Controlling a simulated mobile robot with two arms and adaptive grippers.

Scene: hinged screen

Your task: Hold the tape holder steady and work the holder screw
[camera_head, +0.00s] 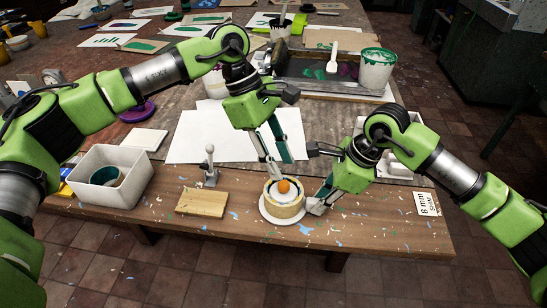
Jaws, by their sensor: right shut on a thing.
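The tape holder (283,208) is a round cream piece near the bench's front edge, on a white round base (268,216). An orange knob, apparently the holder screw (284,187), sits at its top centre. My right gripper (314,207) is at the holder's right side, low over the bench, and is shut on it; the exact contact is partly hidden. My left gripper (279,168) points down from above, with its fingertips just behind and above the orange knob. Whether its fingers touch the knob or how far apart they are is unclear.
A white bin (112,170) with a dark green roll, a small stand with a ball top (210,165) and a wooden block (202,203) are at left. White paper (205,140) lies behind. An "8 mm" card (427,204) lies at right. The front right bench is clear.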

